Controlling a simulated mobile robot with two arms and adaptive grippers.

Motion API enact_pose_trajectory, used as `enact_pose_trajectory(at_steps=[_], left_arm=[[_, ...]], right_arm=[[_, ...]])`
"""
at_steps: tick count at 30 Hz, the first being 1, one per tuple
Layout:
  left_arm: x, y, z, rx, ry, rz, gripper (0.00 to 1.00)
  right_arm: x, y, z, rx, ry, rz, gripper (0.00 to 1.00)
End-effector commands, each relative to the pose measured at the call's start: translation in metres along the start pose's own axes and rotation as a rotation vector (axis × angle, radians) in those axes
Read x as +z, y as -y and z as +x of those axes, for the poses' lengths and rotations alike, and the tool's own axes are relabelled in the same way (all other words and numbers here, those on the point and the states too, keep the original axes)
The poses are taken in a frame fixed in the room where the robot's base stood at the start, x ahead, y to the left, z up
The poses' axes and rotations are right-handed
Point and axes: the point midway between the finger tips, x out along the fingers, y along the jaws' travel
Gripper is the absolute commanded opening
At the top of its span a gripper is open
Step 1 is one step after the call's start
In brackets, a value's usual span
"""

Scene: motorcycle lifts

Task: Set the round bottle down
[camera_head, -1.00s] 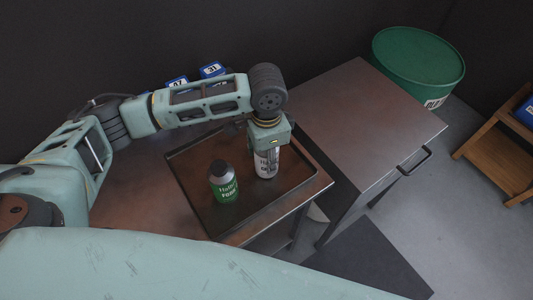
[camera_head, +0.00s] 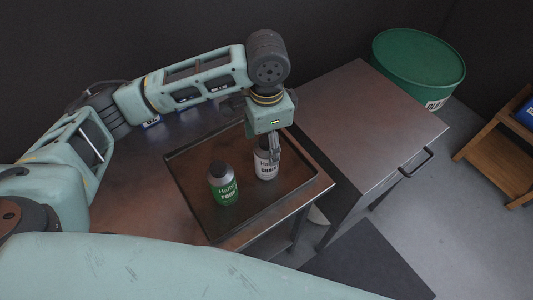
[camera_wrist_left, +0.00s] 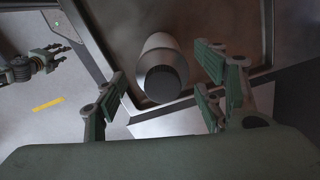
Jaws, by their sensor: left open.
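A white-grey round bottle (camera_head: 264,166) with a dark top stands upright in the dark tray (camera_head: 202,228). My left gripper (camera_head: 272,148) is open just above it, with a finger in front of its upper part. In the left wrist view the bottle (camera_wrist_left: 160,62) is between and beyond the spread fingers (camera_wrist_left: 165,92), with a visible gap on each side. A green bottle (camera_head: 223,186) with a grey cap stands upright in the tray, left of the white one. My right gripper (camera_wrist_left: 56,56) shows small at the left of the left wrist view, its fingers apart.
The tray lies on a brown metal table (camera_head: 125,205). A higher metal cabinet (camera_head: 365,110) with a handle stands close on the right. A green drum (camera_head: 420,62) and a wooden stand (camera_head: 497,150) are farther right. Blue bins (camera_head: 152,121) are partly hidden behind my left arm.

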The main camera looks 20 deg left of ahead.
Motion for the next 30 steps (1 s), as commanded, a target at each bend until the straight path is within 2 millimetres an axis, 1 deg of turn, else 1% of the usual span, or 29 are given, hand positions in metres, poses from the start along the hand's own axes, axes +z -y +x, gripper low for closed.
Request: enact_pose_trajectory(at_steps=[1,3,6,10,15,30], left_arm=[[-0.001,0.0,-0.01,-0.002,-0.004,0.002,0.63],[-0.001,0.0,-0.024,-0.002,-0.004,0.001,0.63],[-0.001,0.0,-0.04,-0.001,-0.003,0.002,0.63],[0.0,0.0,-0.052,0.0,0.0,0.001,0.63],[0.0,0.0,-0.057,0.001,0.0,0.0,0.63],[0.0,0.0,-0.057,0.001,0.001,0.0,0.63]], right_arm=[[0.0,0.0,0.004,0.0,0.0,0.0,0.4],[0.001,0.0,0.005,0.0,0.0,-0.001,0.4],[0.001,-0.001,0.007,0.001,0.0,-0.001,0.4],[0.001,-0.002,0.008,0.002,0.0,-0.002,0.4],[0.001,-0.004,0.008,0.004,0.001,-0.002,0.4],[0.0,-0.005,0.008,0.005,-0.001,-0.002,0.4]])
